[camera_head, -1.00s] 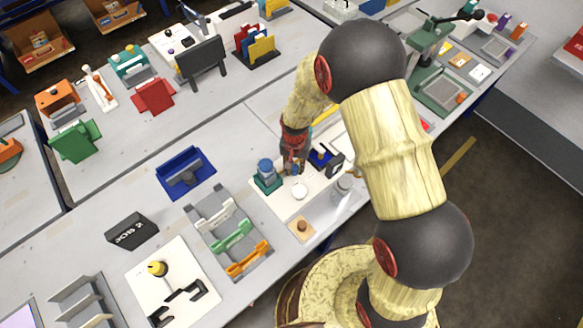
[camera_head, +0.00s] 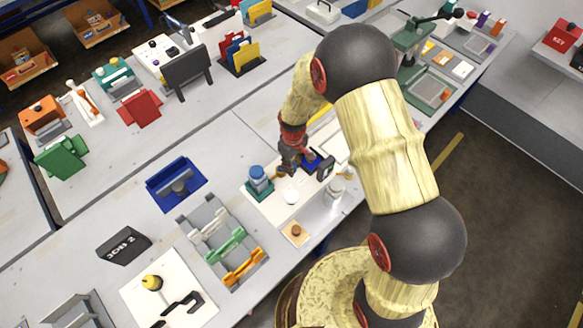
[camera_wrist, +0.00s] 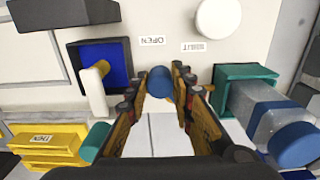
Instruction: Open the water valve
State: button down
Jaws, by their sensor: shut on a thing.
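My gripper (camera_wrist: 160,98) has its two fingers closed on either side of a blue rounded knob (camera_wrist: 160,82), which I take to be the valve handle. White labels OPEN (camera_wrist: 152,41) and SHUT (camera_wrist: 193,47) appear upside down on the white panel beyond it. The valve's body is hidden behind the fingers. In the head view my gripper (camera_head: 290,162) is low over the white panel (camera_head: 282,212), and the knob cannot be made out there.
A bottle with a blue cap (camera_wrist: 296,145) stands in a green holder (camera_wrist: 232,74), close to the right finger. A blue box (camera_wrist: 117,62) with a pale lever (camera_wrist: 95,92) and a yellow block (camera_wrist: 45,145) are at left. A white round knob (camera_wrist: 218,17) is beyond.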

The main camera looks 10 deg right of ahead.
jog(key=shift+w+d+n, duration=0.15)
jog(key=shift+w+n, duration=0.35)
jog(key=shift+n, duration=0.6)
jog(key=shift+w, duration=0.1)
jog(key=c, duration=1.5)
grip_release()
jog(key=shift+c, duration=0.2)
notch_tip(320, 180, up, 12)
